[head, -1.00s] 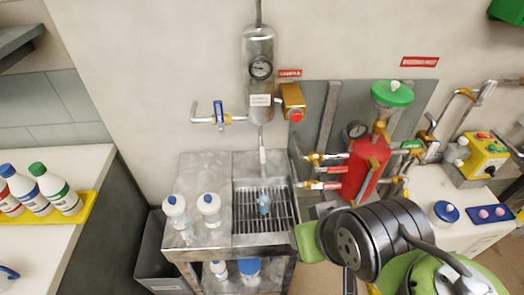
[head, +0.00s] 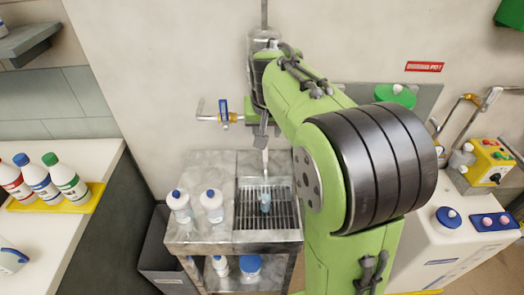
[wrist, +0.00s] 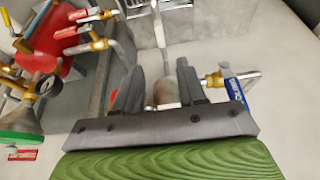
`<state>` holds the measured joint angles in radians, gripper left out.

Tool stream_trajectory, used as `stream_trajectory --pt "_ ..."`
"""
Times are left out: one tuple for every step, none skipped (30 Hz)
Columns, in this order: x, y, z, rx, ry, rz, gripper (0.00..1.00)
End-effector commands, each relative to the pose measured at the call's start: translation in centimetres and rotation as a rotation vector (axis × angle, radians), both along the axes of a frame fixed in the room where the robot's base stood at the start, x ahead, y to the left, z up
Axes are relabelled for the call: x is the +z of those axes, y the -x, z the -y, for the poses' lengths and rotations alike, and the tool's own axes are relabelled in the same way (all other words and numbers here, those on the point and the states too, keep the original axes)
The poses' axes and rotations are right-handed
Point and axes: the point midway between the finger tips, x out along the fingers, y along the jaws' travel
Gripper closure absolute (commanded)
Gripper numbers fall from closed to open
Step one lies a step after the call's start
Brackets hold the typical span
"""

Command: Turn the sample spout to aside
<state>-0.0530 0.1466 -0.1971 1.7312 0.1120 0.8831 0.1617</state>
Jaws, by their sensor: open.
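The sample spout (head: 265,160) is a thin pale tube hanging below the steel sample cylinder (head: 262,40), over the sink grating (head: 250,215). My gripper (head: 262,130) is at the top of the spout, and my arm covers most of the cylinder. In the wrist view, my gripper (wrist: 158,67) is open, with the spout (wrist: 166,52) between or just beyond the two fingers. I cannot tell whether either finger touches it.
A blue-handled valve (head: 223,112) is close left of my gripper; it also shows beside the right finger in the wrist view (wrist: 235,88). Two white bottles (head: 195,205) stand on the steel counter. Brass valves (wrist: 90,45) and a red vessel (wrist: 52,45) are on the other side.

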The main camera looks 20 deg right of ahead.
Motion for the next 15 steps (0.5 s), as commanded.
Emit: stream_trajectory --pt "-1.7 -0.4 0.2 -0.001 0.000 -0.007 0.60" --pt "-2.4 -0.7 0.3 -0.001 0.000 -0.005 0.60" --pt "-3.4 -1.0 0.5 0.000 0.001 -0.007 0.60" --pt "-4.0 -1.3 0.6 -0.001 0.001 -0.006 0.60" --pt "-4.8 -1.5 0.7 0.000 0.000 -0.006 0.60" --pt "-5.7 -1.9 0.9 -0.001 0.000 -0.005 0.60" --pt "-6.4 -2.2 1.0 -0.001 0.000 -0.005 0.60" --pt "-7.1 -2.4 1.1 -0.001 0.000 -0.005 0.60" --pt "-8.0 -2.8 1.2 0.001 -0.001 -0.005 0.60" --pt "-8.6 -3.0 1.3 0.001 -0.001 -0.005 0.60" --pt "-9.1 -3.3 1.4 0.000 -0.001 -0.004 0.60" --pt "-9.8 -3.5 1.5 0.000 -0.001 -0.005 0.60" --pt "-10.2 -3.7 1.6 0.000 0.000 -0.003 0.60" --pt "-10.6 -3.9 1.7 0.001 0.000 -0.003 0.60" --pt "-11.0 -4.0 1.7 0.001 -0.001 -0.003 0.60"
